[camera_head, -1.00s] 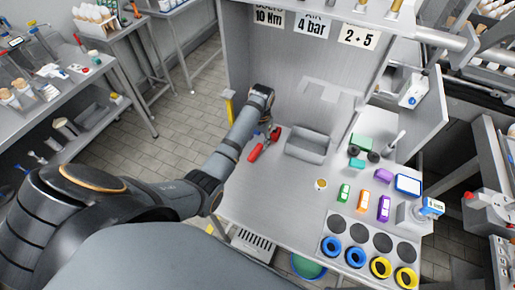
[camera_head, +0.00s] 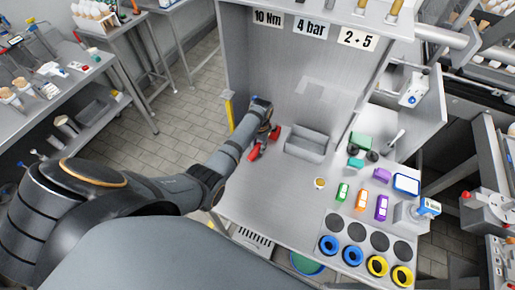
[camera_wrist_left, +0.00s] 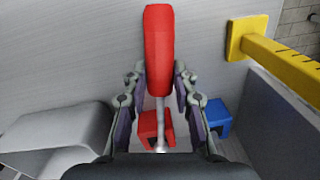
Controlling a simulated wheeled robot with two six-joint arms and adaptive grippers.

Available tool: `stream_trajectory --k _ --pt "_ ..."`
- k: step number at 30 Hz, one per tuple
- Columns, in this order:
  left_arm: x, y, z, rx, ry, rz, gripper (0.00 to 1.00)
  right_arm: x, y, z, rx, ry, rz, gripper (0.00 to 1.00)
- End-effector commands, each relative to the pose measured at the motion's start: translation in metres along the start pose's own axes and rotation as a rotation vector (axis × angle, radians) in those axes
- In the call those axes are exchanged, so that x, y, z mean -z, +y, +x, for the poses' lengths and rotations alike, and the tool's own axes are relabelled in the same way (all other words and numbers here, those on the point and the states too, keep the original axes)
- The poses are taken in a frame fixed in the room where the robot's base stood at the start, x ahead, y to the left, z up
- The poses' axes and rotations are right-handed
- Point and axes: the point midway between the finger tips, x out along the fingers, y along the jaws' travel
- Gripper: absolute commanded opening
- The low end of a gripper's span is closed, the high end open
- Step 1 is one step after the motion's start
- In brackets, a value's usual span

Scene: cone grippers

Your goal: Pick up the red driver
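The red driver (camera_head: 254,152) lies on the grey bench at its left side, below my left gripper (camera_head: 263,142) in the head view. In the left wrist view its red handle (camera_wrist_left: 158,45) points away and its thin metal shaft runs back toward the wrist. My left gripper (camera_wrist_left: 160,75) is open, with one finger on each side of the driver near the shaft end of the handle. Narrow gaps show between the handle and the fingers. My right gripper is not in view.
A red block (camera_wrist_left: 152,130) and a blue block (camera_wrist_left: 216,117) sit close to the fingers. A yellow bar (camera_wrist_left: 285,60) stands at the upper right of the wrist view. A grey bin (camera_head: 307,143) is right of the driver.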

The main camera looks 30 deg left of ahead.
Motion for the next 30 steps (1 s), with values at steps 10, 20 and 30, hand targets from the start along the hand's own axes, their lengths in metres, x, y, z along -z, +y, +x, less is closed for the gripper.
stream_trajectory --k 10,20,30 --pt "0.000 0.000 -0.001 0.000 0.001 0.000 0.00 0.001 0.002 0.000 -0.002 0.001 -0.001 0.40" --pt "0.002 -0.001 -0.020 0.000 0.004 0.000 0.00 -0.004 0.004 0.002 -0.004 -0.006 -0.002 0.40" --pt "-0.048 0.022 -0.092 -0.002 0.004 0.000 0.00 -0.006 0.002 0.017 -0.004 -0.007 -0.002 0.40"
